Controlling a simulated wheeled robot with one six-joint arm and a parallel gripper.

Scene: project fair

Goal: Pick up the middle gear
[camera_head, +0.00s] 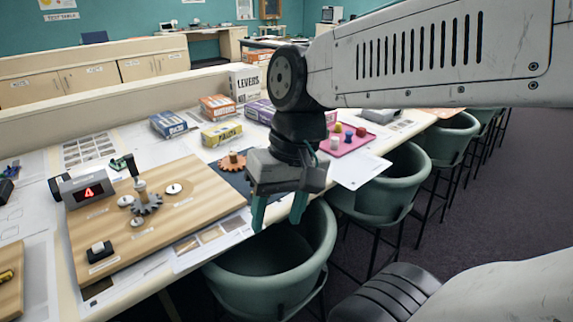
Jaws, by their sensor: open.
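A wooden board (190,220) lies on the table at the left. A dark grey gear (147,205) sits on it, with several pale round discs and upright pegs around it. A copper-coloured toothed gear (232,165) with a wooden knob lies on a dark mat (232,183) right of the board. I cannot tell from the picture which gear is the middle one. My gripper (278,215) is open and empty, its green fingers pointing down. It appears right of the copper gear, in front of the table's near edge and a chair. It partly hides the mat.
Several boxes (168,124) and a pink tray (347,140) stand behind. Green chairs (270,265) line the near edge. Printed sheets lie around the board.

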